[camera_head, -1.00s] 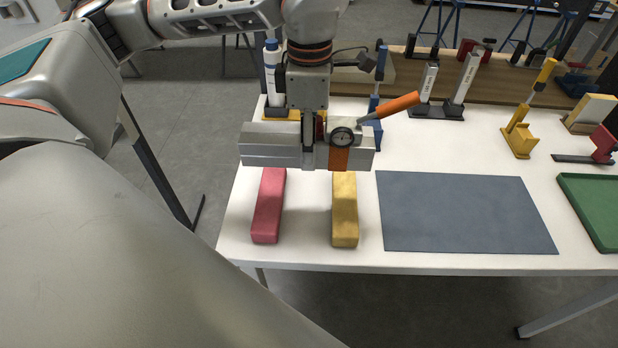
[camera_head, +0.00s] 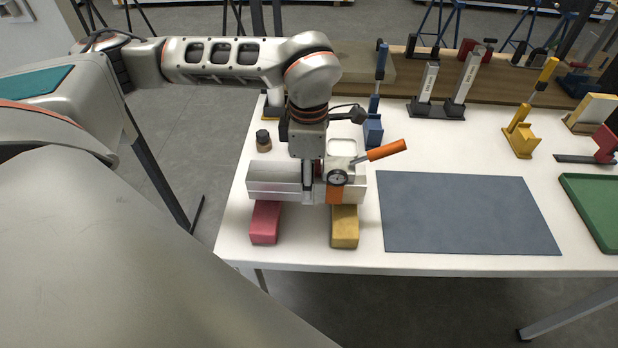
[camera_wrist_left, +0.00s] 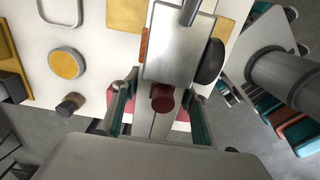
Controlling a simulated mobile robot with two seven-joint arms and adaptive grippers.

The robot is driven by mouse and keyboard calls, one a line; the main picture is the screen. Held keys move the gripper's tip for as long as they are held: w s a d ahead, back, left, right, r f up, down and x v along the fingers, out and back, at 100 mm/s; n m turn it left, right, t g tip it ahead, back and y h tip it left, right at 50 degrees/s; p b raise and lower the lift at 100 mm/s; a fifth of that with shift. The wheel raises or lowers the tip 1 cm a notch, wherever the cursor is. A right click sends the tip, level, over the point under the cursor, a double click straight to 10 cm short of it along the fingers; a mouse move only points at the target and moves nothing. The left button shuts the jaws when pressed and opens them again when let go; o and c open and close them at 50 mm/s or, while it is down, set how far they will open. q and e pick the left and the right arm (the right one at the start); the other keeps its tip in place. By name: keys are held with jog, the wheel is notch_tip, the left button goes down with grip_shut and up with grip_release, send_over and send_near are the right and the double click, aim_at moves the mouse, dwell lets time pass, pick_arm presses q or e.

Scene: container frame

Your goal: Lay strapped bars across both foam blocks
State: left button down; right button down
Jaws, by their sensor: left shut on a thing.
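The strapped silver bars (camera_head: 272,184) lie crosswise over the red foam block (camera_head: 265,224) and the yellow foam block (camera_head: 344,228) in the head view. An orange strap (camera_head: 336,194) wraps their right part, beside a tensioner with a round dial (camera_head: 337,177) and an orange handle (camera_head: 387,149). My left gripper (camera_head: 313,184) points down and is shut on the bars between the blocks. The bars look level and cover the blocks' far parts; I cannot tell whether they touch. The left wrist view shows my gripper's fingers (camera_wrist_left: 159,112) on either side of the bars. My right gripper is out of view.
A grey mat (camera_head: 465,213) lies right of the yellow block, with a green tray (camera_head: 598,208) beyond. A small dark jar (camera_head: 263,140) stands behind the bars. A blue clamp (camera_head: 374,125) and a yellow clamp (camera_head: 521,135) stand farther back. The table's front edge is close to the blocks.

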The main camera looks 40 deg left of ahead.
pick_arm(q)
jog(key=shift+f, duration=0.35)
jog(key=shift+f, duration=0.2)
jog(key=c, duration=1.2)
grip_release()
jog(key=shift+o, duration=0.2)
